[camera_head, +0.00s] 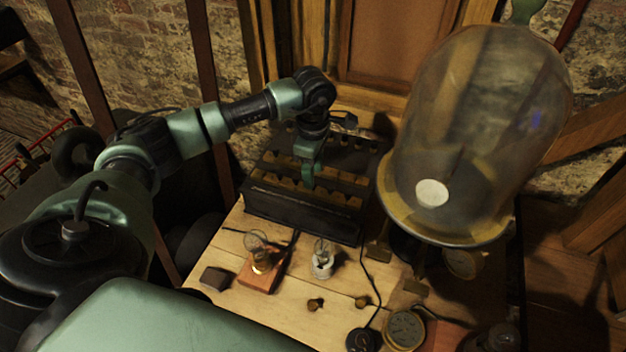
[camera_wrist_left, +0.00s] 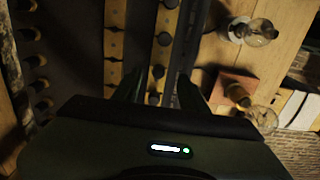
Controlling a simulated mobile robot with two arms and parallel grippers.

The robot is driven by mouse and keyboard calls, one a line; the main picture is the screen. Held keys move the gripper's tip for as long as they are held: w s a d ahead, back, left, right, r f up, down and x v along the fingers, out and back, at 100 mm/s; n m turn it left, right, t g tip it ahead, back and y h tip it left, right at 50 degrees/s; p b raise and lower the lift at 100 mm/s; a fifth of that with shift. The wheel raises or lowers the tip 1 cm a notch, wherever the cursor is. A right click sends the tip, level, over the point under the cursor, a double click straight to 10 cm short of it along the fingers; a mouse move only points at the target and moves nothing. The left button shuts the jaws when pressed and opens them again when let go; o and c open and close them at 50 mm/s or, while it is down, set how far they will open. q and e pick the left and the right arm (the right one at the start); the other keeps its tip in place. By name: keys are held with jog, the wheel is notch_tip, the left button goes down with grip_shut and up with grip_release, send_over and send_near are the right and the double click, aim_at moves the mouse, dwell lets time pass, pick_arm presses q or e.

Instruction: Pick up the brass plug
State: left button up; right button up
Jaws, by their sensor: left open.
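A small brass plug (camera_head: 316,304) lies on the bare wood near the front of the table. A second small brass piece (camera_head: 362,301) lies to its right; I cannot tell which one the task names. A black box (camera_head: 305,218) with rows of brass bars (camera_head: 284,178) stands at the back of the table. My left gripper (camera_head: 308,182) points down over the box, behind and away from the loose brass pieces. In the left wrist view its open, empty fingers (camera_wrist_left: 159,88) are over the brass strips (camera_wrist_left: 163,50). My right gripper is not in view.
A lamp on a wooden block (camera_head: 258,277), a bulb in a white holder (camera_head: 322,265) and a dark block (camera_head: 216,278) stand in front of the box. A large glass jar (camera_head: 480,130) looms at the right. A round dial (camera_head: 405,329) is at the front right.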

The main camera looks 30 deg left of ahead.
pick_arm(q)
notch_tip(320, 180, down, 2)
jog(key=shift+f+p, duration=0.25)
jog(key=shift+p, duration=0.1)
jog(key=shift+w+a+f, duration=0.1)
jog(key=shift+w+f, duration=0.05)
jog(key=shift+f, duration=0.35)
jog(key=shift+r, duration=0.1)
jog(key=shift+c, duration=0.6)
grip_shut()
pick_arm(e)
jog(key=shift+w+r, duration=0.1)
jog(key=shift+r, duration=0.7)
